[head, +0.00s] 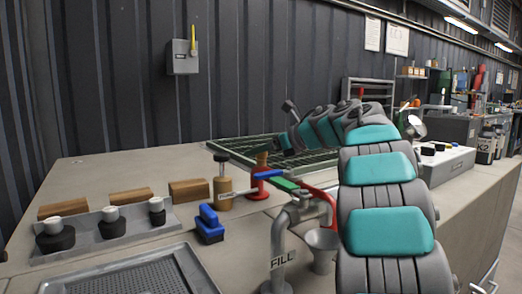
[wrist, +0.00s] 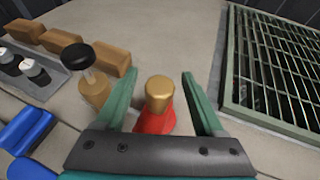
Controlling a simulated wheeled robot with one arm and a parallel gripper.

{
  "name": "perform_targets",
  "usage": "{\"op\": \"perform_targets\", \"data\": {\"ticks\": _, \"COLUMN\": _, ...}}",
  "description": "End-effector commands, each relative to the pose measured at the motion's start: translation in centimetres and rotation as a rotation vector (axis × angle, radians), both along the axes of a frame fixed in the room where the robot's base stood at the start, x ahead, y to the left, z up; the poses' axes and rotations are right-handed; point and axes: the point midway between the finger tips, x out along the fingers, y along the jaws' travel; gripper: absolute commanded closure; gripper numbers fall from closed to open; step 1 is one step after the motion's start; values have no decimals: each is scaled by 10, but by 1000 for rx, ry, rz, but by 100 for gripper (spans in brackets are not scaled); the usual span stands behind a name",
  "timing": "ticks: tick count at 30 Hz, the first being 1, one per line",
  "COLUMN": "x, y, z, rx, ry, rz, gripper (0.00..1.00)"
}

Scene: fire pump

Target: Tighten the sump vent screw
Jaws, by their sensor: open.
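A brass screw head (wrist: 159,92) on a red base (wrist: 155,124) stands upright between the fingers of my gripper (wrist: 160,78) in the wrist view. It is likely the sump vent screw, but I see no readable label on it. My gripper is open, with one teal finger on each side of the brass head and a visible gap on both sides. In the head view the red base (head: 260,184) stands on the bench, and my arm reaches over to it from the right. The exact finger contact is hidden there.
A brass cylinder with a black knob (wrist: 92,88) stands close left of my gripper. A blue block (head: 209,225), wooden blocks (head: 130,196) and a grey rack (head: 98,241) lie further left. A green grating (wrist: 275,75) lies right. A tap marked FILL (head: 283,240) stands in front.

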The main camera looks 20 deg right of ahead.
Motion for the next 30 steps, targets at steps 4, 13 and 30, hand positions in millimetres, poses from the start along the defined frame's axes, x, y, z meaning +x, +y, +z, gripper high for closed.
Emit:
{"op": "perform_targets", "data": {"ticks": 4, "x": 0, "y": 0, "z": 0, "rx": 0, "ry": 0, "rz": 0, "gripper": 30}}
{"op": "perform_targets", "data": {"ticks": 13, "x": 0, "y": 0, "z": 0, "rx": 1, "ry": -1, "rz": -1, "gripper": 63}}
{"op": "perform_targets", "data": {"ticks": 30, "x": 0, "y": 0, "z": 0, "rx": 1, "ry": 1, "rz": -3, "gripper": 100}}
